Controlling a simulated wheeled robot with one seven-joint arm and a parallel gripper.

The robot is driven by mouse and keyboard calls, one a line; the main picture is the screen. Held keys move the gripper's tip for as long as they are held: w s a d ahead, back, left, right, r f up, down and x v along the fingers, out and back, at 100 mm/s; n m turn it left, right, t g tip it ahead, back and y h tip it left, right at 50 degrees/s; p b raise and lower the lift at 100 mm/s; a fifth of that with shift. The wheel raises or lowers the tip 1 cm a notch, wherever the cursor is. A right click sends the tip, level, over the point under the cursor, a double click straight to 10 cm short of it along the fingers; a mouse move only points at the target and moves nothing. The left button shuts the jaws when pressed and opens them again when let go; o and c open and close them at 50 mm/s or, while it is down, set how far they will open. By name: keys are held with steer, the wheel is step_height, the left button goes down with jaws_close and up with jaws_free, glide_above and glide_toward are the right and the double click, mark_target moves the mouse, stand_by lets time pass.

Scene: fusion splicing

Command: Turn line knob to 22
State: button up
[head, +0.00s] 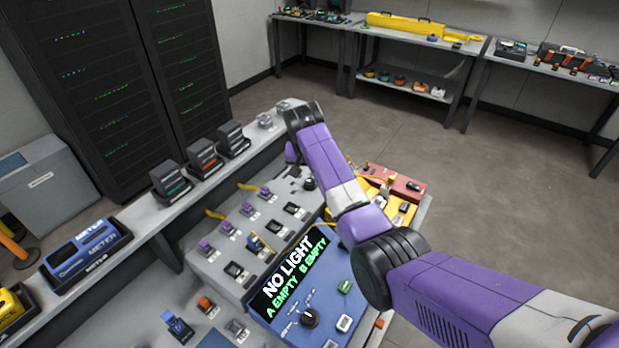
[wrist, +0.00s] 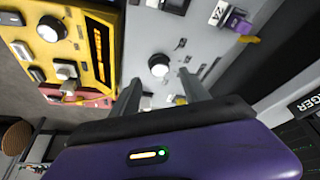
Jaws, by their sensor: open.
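A round knob with a pale cap (wrist: 158,66) stands on the grey panel in the wrist view, just beyond and between my fingertips. My gripper (wrist: 162,92) is open and empty, its two dark fingers apart and not touching the knob. In the head view a dark knob (head: 309,184) sits on the grey sloped panel (head: 262,212), below the end of my arm; my fingers are mostly hidden there. The knob's scale and any "line" label are too small to read.
A blue unit (head: 345,290) has its own knob (head: 309,318) and a screen (head: 290,272) reading "NO LIGHT, A EMPTY, B EMPTY". A yellow box (wrist: 75,45) with a white knob and a red box (head: 405,187) stand beside the grey panel. Purple connectors (head: 205,247) line the panel.

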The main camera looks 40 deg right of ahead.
steer(key=shift+v, duration=1.25)
steer(key=w+r+n+t+h, duration=0.1)
steer(key=w+r+n+t, duration=0.1)
steer(key=w+r+t, duration=0.4)
steer(key=s+a+f+n+t+y+b, duration=0.1)
steer(key=s+a+f+n+t, duration=0.1)
steer(key=s+a+t, duration=0.35)
steer(key=s+a+f+n+t, duration=0.25)
steer(key=s+a, duration=0.45)
steer(key=s, duration=0.4)
steer(key=s+a+y, duration=0.1)
steer(key=s+a, duration=0.2)
steer(key=s, duration=1)
steer(key=s+a+n+g+y+b, duration=0.1)
steer(key=s+a, duration=0.2)
steer(key=s, duration=1)
steer(key=s+a+n+g+y+b, duration=0.1)
steer(key=s+a, duration=0.3)
steer(key=s, duration=0.9)
steer(key=shift+s+r, duration=0.2)
steer(key=shift+r, duration=0.05)
